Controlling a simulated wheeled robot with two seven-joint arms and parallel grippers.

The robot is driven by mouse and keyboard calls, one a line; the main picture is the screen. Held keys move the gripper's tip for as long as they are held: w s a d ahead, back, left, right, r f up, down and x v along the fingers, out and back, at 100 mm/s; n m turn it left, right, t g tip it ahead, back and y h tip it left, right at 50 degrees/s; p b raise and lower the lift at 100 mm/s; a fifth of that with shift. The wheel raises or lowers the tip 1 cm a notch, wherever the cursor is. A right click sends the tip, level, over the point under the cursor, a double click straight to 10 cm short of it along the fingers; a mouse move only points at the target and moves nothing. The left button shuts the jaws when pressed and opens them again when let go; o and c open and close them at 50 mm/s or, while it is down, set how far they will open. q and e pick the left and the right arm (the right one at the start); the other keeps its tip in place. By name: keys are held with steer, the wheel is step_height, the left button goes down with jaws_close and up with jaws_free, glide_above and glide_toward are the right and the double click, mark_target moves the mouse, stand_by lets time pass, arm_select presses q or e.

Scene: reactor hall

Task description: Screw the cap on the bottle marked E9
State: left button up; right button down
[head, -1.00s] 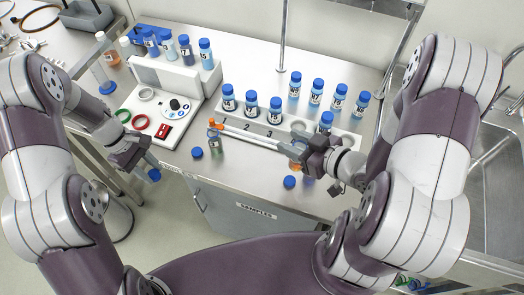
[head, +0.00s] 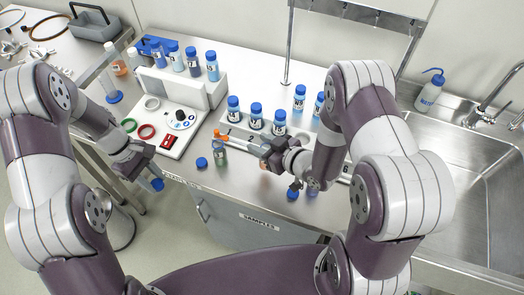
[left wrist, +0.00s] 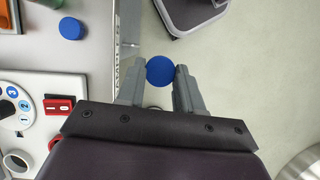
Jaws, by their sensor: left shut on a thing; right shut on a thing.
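My left gripper (head: 150,177) is shut on a blue cap (head: 157,185), held out past the table's front edge. The left wrist view shows this cap (left wrist: 160,71) between the fingertips; whether anything is under it I cannot tell. My right gripper (head: 264,158) is shut on a small bottle with orange contents (head: 264,166), mostly hidden by the fingers, over the front of the table. An uncapped bottle with greenish contents (head: 219,157) stands to its left. A loose blue cap (head: 202,162) lies beside that bottle. No E9 mark is legible.
Several blue-capped bottles stand in a numbered rack (head: 256,117), more behind a white device (head: 180,122). Another blue cap (head: 292,195) lies near the front edge. A metal post (head: 289,50) rises at the back; a sink (head: 455,160) is at right.

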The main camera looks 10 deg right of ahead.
arm_select(q)
steer(key=shift+s, duration=0.1)
arm_select(e)
steer(key=shift+f, duration=0.25)
arm_select(q)
steer(key=shift+r, duration=0.2)
arm_select(e)
step_height(320, 180, down, 4)
steer(key=shift+r, duration=0.2)
arm_select(q)
steer(key=shift+f, duration=0.1)
arm_select(e)
steer(key=c, duration=0.6)
jaws_free()
steer(key=shift+f, duration=0.1)
